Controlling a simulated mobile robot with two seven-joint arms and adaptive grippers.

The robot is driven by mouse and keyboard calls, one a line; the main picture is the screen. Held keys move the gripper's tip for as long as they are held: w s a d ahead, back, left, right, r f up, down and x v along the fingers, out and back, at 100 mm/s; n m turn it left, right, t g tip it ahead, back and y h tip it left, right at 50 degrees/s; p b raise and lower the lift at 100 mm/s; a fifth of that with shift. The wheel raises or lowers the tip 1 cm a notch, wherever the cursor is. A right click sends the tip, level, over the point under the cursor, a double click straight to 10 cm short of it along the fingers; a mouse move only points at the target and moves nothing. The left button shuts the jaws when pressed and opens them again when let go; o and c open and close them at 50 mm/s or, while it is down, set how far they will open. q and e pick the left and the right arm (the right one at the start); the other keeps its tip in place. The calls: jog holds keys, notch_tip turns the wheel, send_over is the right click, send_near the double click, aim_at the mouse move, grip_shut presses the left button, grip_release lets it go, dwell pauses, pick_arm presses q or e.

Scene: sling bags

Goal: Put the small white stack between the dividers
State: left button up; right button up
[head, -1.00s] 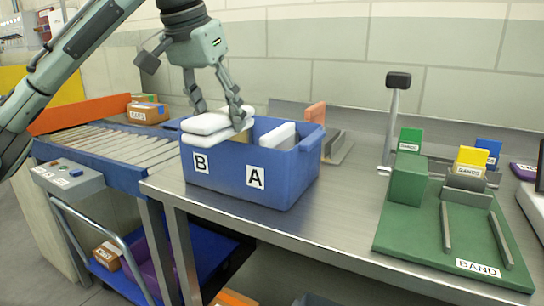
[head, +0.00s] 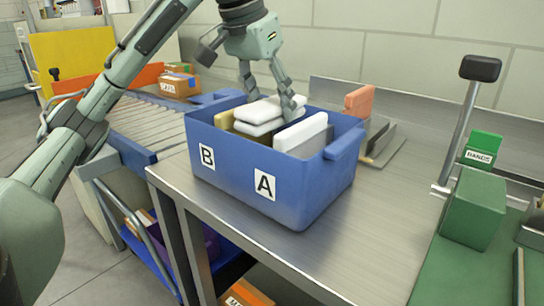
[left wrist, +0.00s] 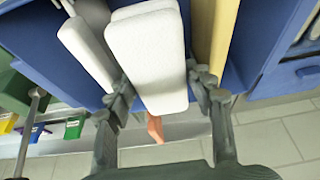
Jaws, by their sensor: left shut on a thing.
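The small white stack (head: 262,113) is two soft-looking white slabs, one on the other, slightly tilted at the mouth of the blue tote (head: 315,190) marked B and A. My left gripper (head: 268,98) is shut on the stack from above. In the left wrist view the stack (left wrist: 145,55) sits between the fingers (left wrist: 160,90). An upright white slab (head: 302,131) stands in the tote on the A side, and a tan panel (head: 224,119) on the B side. The left wrist view shows the stack between these two. The tote's floor is hidden. My right gripper is out of view.
A roller conveyor (head: 155,125) with cardboard boxes (head: 180,82) lies left of the metal table (head: 375,220). An orange block (head: 359,101) stands behind the tote. A green board with a green block (head: 473,208) and a black-topped post (head: 465,120) is at the right.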

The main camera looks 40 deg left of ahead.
aim_at(271, 130)
pick_arm(q)
notch_tip(271, 130, down, 5)
jog(key=shift+f, duration=0.1)
jog(key=shift+f+b, duration=0.5)
jog(key=shift+f, duration=0.65)
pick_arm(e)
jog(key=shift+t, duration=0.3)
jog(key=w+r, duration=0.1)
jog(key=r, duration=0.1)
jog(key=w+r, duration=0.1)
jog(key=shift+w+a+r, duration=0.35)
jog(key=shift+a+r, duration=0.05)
pick_arm(q)
jog(key=shift+f+b, duration=0.45)
jog(key=shift+f, duration=1.2)
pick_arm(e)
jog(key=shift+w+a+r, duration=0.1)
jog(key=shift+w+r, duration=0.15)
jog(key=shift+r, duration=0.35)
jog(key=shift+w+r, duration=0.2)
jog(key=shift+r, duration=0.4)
pick_arm(q)
jog(key=shift+f, duration=0.15)
jog(key=o, duration=0.9)
jog(key=shift+o, duration=0.2)
